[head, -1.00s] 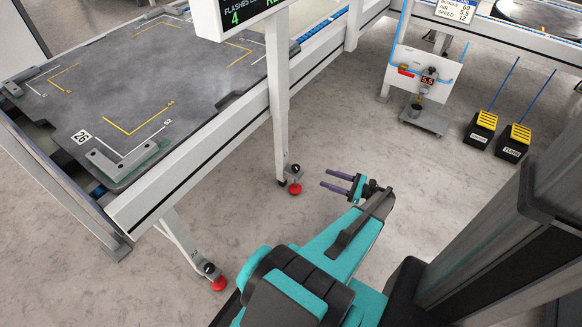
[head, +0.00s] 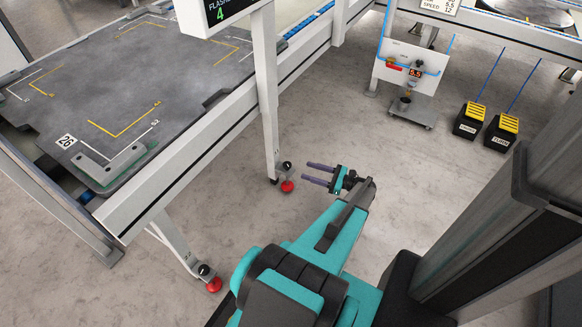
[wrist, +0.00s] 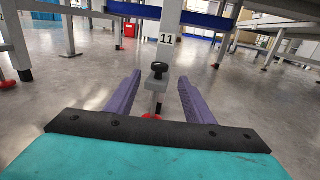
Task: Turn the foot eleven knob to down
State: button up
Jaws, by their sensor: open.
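Foot eleven is a table leg marked by an "11" label (wrist: 168,38) in the wrist view. Its black knob (wrist: 160,68) sits on a grey bracket, above a red foot pad (wrist: 150,117). In the head view the same knob (head: 287,165) shows above the red pad (head: 288,186). My gripper (head: 305,173) is open and empty, its two purple fingers pointing left toward the knob with a small gap left. In the wrist view the knob lies between the finger lines, beyond the tips. I cannot tell which way the knob is set.
Another leg with a red foot (head: 213,285) stands at the lower left. The grey table (head: 75,85) is above left. Two black-and-yellow pedals (head: 502,130) and a white panel (head: 408,70) stand at the upper right. The floor around my gripper is clear.

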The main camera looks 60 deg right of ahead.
aim_at(291, 171)
jog(key=w, duration=0.3)
jog(key=w+a+b, duration=0.1)
jog(key=w, duration=0.5)
jog(key=shift+a+b, duration=0.25)
jog(key=shift+b, duration=0.1)
jog(key=c, duration=1)
